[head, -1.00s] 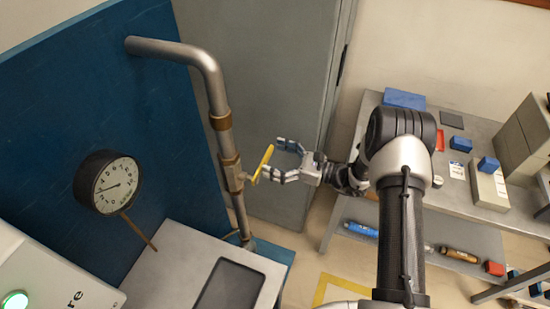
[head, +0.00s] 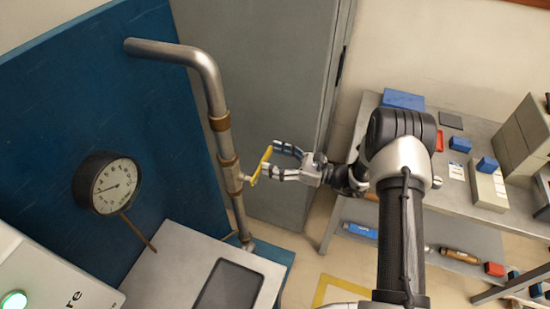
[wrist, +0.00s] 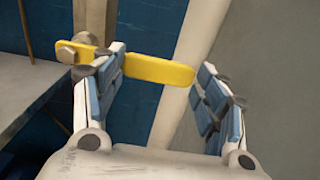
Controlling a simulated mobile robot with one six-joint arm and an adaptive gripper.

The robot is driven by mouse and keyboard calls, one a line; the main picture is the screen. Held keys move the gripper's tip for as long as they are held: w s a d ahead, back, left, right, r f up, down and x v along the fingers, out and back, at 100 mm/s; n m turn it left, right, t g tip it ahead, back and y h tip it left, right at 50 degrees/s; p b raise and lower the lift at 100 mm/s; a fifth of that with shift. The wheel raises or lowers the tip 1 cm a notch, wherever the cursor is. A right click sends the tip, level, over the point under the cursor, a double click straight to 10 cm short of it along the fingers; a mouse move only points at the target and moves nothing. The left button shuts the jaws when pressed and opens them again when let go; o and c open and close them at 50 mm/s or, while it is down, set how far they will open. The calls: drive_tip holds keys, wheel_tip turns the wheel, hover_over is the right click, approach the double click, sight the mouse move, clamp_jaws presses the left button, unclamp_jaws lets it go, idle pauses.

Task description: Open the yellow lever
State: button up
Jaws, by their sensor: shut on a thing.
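The yellow lever (head: 262,166) sits on the valve of the vertical metal pipe (head: 222,140). In the head view it slants up and slightly right from its stem. In the wrist view the lever (wrist: 158,70) runs from a bolt at upper left across the space between the fingers. My gripper (head: 272,160) is shut on the lever, with its fingers still well apart. In the wrist view my gripper (wrist: 160,62) has its left finger overlapping the lever and its right finger beyond the free end. Exact contact points are hard to see.
A round gauge (head: 108,184) stands left of the pipe, before a blue panel (head: 100,100). A grey cabinet (head: 265,80) is behind the gripper. A workbench (head: 455,195) with boxes is at right. A grey box with a dark screen (head: 228,290) lies below the pipe.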

drive_tip(key=shift+w+a+r, duration=0.1)
drive_tip(key=shift+a+r, duration=0.05)
drive_tip(key=c, duration=0.4)
drive_tip(key=shift+o, duration=0.2)
drive_tip(key=shift+r, duration=0.1)
drive_tip(key=s+a+r+n+b, duration=0.2)
drive_tip(key=s+r+n+b, duration=0.5)
drive_tip(key=n, duration=0.9)
wheel_tip(320, 180, up, 3)
drive_tip(key=shift+s+a+f+b, duration=0.1)
drive_tip(key=shift+s+a+b, duration=0.3)
drive_tip(key=shift+b, duration=0.35)
drive_tip(key=shift+s+a+r+n+b, duration=0.1)
drive_tip(key=shift+s+a+n+b, duration=0.05)
drive_tip(key=shift+s+n, duration=0.4)
drive_tip(key=shift+s+a+r+n+b, duration=0.15)
drive_tip(key=shift+s+n, duration=0.15)
drive_tip(key=shift+n, duration=0.35)
